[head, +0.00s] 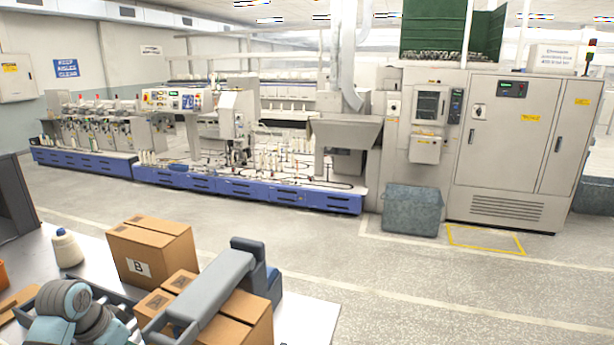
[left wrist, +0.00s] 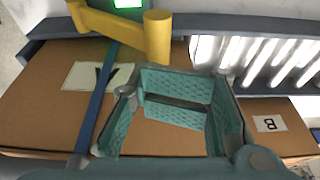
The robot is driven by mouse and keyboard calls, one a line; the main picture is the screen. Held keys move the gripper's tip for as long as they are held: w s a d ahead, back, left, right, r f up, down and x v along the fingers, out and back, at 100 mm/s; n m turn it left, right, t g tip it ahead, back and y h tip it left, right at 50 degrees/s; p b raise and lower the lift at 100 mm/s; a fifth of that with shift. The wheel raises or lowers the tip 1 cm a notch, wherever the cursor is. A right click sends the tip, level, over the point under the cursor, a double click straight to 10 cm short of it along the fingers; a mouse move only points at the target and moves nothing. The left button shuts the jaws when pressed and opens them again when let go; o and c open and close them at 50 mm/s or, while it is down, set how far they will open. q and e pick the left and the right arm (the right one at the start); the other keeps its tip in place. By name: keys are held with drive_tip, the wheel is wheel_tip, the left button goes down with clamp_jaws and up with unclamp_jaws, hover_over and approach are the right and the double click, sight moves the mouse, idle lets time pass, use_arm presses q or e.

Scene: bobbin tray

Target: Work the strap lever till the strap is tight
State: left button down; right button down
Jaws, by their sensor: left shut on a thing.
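The yellow strap lever (left wrist: 157,36) shows at the top of the left wrist view, a bar with a thick rounded end. My left gripper (left wrist: 176,84) has teal ribbed fingers. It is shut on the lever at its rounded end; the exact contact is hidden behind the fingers. A blue strap (left wrist: 104,105) runs over a cardboard box (left wrist: 45,105) with a white label, left of the fingers. I cannot tell how taut it is. In the head view my left arm is at the lower left, and the lever and strap cannot be made out. My right gripper is not in view.
A slatted metal surface (left wrist: 262,55) lies beyond the gripper. A bright green panel (left wrist: 128,3) shows by the lever.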

use_arm(q)
drive_tip(key=f, duration=0.1)
drive_tip(key=a+f, duration=0.1)
drive_tip(key=f, duration=0.1)
drive_tip(key=shift+w+f+p, duration=0.2)
drive_tip(key=shift+f+p, duration=0.1)
drive_tip(key=shift+p, duration=0.05)
drive_tip(key=shift+s+d+r+b, duration=0.1)
drive_tip(key=shift+d+r+b, duration=0.15)
drive_tip(key=shift+r, duration=0.65)
drive_tip(key=shift+s+d+r+b, duration=0.1)
drive_tip(key=shift+d+r, duration=0.1)
drive_tip(key=shift+r, duration=0.7)
drive_tip(key=shift+s, duration=0.1)
